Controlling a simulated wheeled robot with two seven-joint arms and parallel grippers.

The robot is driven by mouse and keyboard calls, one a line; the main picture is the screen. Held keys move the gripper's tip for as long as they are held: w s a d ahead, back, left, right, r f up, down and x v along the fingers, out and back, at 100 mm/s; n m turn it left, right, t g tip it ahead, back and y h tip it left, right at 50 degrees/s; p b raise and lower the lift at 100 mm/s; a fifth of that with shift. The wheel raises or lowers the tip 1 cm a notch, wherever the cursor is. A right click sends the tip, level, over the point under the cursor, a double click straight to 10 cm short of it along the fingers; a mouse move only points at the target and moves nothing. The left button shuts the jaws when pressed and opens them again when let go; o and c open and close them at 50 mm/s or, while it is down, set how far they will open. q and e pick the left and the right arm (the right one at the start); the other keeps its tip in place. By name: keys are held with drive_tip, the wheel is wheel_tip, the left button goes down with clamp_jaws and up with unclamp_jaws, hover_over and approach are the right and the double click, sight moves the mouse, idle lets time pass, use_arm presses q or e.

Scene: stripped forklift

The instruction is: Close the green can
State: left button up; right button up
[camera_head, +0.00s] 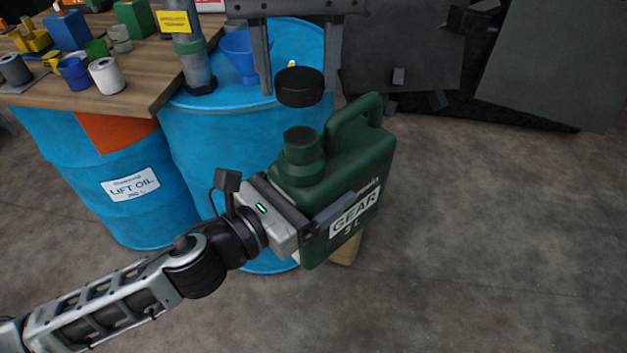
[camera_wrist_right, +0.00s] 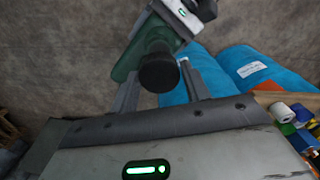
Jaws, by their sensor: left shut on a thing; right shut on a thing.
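The green can (camera_head: 355,165), labelled GEAR, is held off the floor, its open neck (camera_head: 303,147) facing up and its handle to the right. My left gripper (camera_head: 325,212) is shut on the can's body. The black cap (camera_head: 300,88) is between the fingers of my right gripper (camera_head: 298,75), which is shut on it. In the head view the cap is above the neck, with a visible gap. In the right wrist view the cap (camera_wrist_right: 158,72) covers the neck's opening, and the can (camera_wrist_right: 140,45) shows behind it.
A wooden table (camera_head: 130,95) with cups and blocks is at the upper left. Blue drums (camera_head: 185,130) stand beside and behind the can; one bears a blue funnel (camera_head: 240,50). Dark panels (camera_head: 410,50) are at the back right. The floor (camera_head: 490,230) to the right is clear.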

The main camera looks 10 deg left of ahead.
sight(298, 134)
drive_tip(key=shift+f, duration=1.95)
drive_tip(key=shift+s, duration=0.1)
drive_tip(key=shift+f, duration=0.9)
drive_tip(key=shift+f, duration=0.55)
drive_tip(key=m, duration=1.1)
drive_tip(key=shift+a, duration=0.1)
drive_tip(key=m, duration=0.4)
drive_tip(key=shift+m, duration=0.3)
drive_tip(key=m, duration=0.4)
drive_tip(key=shift+m, duration=0.4)
